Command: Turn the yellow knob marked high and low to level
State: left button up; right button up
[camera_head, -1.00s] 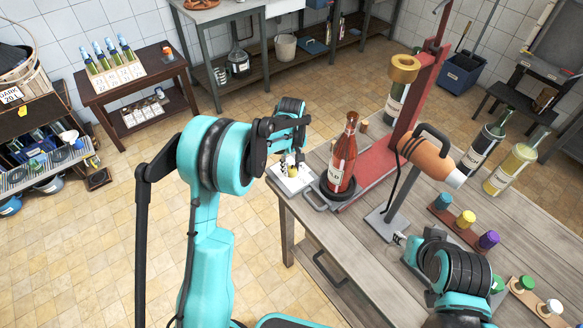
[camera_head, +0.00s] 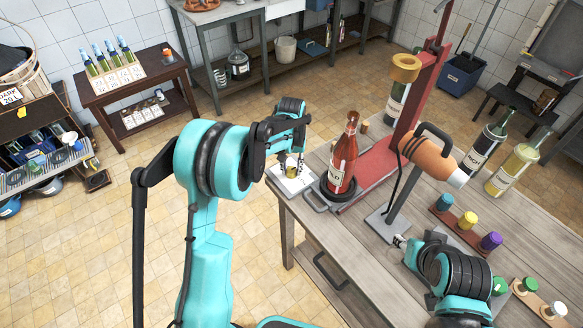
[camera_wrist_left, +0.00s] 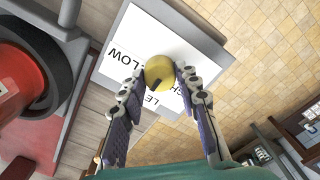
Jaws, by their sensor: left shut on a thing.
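A yellow knob (camera_wrist_left: 159,71) sits on a white label plate (camera_wrist_left: 145,24), shown in the left wrist view. The plate reads "LOW" at the upper left; "LE" and the end of another word show below and right, partly hidden by fingers. A dark mark on the knob points down and slightly left in that view, toward "LE". My left gripper (camera_wrist_left: 158,78) is shut on the knob, one finger on each side. In the head view the gripper (camera_head: 291,167) is over the plate (camera_head: 287,186) at the table's left corner.
A red bottle (camera_head: 343,158) stands on a black round base right beside the plate. Behind it is a red stand (camera_head: 414,110), and an orange heat tool (camera_head: 428,158) on a bracket. Colored stoppers (camera_head: 467,220) line the right side. The floor left of the table is clear.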

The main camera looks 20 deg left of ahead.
aim_at(291, 170)
dwell(0.4)
pick_arm(q)
jog(key=o, duration=1.2)
jog(key=shift+c, duration=0.2)
jog(key=shift+r, duration=0.1)
notch_tip(291, 170, up, 12)
jog(key=s+r+m+t+b, duration=0.15)
jog(key=s+r+t, duration=0.25)
jog(key=s, duration=1.1)
jog(key=s+f+t+b, duration=0.2)
jog(key=s+f, duration=0.3)
jog(key=s, duration=0.6)
jog(key=shift+a+t, duration=0.25)
jog(key=shift+t, duration=0.35)
